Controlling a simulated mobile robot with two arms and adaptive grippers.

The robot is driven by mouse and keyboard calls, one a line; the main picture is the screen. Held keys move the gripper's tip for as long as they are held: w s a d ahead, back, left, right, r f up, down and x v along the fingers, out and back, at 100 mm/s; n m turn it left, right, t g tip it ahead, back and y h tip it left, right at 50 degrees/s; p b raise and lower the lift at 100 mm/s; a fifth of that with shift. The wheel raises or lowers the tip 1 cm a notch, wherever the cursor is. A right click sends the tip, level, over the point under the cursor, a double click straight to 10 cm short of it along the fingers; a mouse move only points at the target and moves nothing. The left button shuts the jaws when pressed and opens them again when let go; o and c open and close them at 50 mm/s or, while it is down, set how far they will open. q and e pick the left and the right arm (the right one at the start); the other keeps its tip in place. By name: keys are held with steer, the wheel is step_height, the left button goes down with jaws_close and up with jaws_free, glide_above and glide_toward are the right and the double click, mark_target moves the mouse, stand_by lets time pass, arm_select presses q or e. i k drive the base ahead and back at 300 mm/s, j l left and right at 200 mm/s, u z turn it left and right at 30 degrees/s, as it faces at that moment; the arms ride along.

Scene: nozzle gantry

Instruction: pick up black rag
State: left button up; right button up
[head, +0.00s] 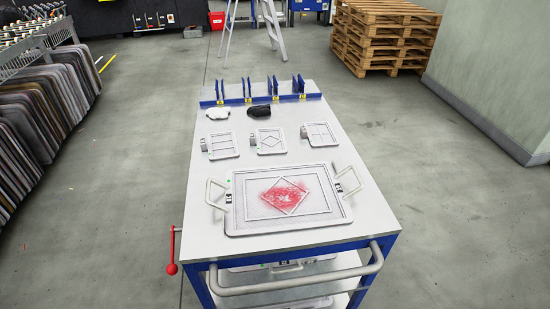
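The black rag (259,112) lies crumpled on the grey top of the cart (190,218), towards its far end. It is just right of a white rag (218,113) and in front of the blue rack, with a small gap between the two rags. Nothing covers the black rag. Neither of my grippers shows in the head view.
A large tray (240,227) with red powder fills the near cart top. Several small framed plates (270,149) lie between it and the rags. A blue rack (236,100) with upright dividers stands behind. Pallets (383,50) stand far right; floor beside the cart is clear.

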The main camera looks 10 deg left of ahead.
mark_target(259, 111)
steer(key=i+l+z, duration=0.1)
steer(key=l+z, duration=0.15)
steer(key=l, duration=0.2)
steer(key=i+l+z, duration=0.2)
steer(key=l, duration=0.2)
steer(key=i+l+z, duration=0.1)
steer(key=l+z, duration=0.15)
steer(key=l, duration=0.15)
steer(key=i+l+z, duration=0.35)
steer(key=i+l, duration=0.15)
steer(key=i+l+z, duration=0.3)
steer(key=i+l, duration=0.25)
steer(key=i+u, duration=0.5)
steer(key=i+l+u, duration=0.2)
steer(key=i+u, duration=0.3)
steer(key=i+j+u, duration=0.15)
steer(key=i+u, duration=0.8)
steer(key=i, duration=0.2)
steer(key=i+l+u, duration=0.35)
steer(key=i+u, duration=0.15)
steer(key=i, duration=0.1)
